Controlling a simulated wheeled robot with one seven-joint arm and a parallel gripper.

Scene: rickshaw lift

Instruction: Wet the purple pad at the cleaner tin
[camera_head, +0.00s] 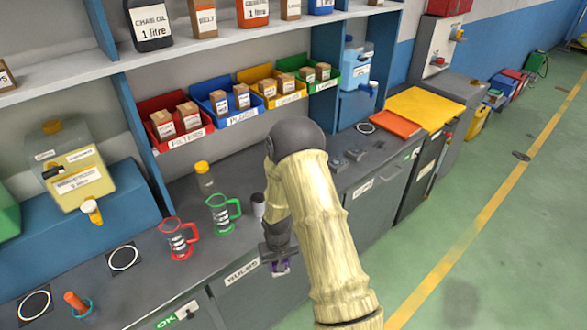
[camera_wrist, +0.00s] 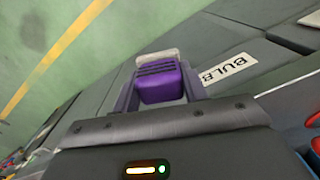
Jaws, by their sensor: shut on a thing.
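My gripper (camera_head: 279,263) points down in front of the bench's front edge, by the BULBS label. It is shut on the purple pad (camera_wrist: 162,86), which shows between the fingers in the wrist view. The pad has dark grooves on top and a pale strip (camera_wrist: 157,55) at its far end. In the head view only a small purple bit of the pad (camera_head: 281,269) shows under the gripper. I cannot make out a tin marked as cleaner; a small grey cup-like thing (camera_head: 258,204) stands left of my arm, partly hidden by it. My arm hides part of the bench.
A red jug (camera_head: 178,240) and a green jug (camera_head: 220,213) stand on the bench, with a yellow-capped bottle (camera_head: 204,178) behind. A yellow tank (camera_head: 75,180) with a tap is at left. Coloured bins (camera_head: 245,110) line the back. The green floor (camera_head: 470,265) at right is clear.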

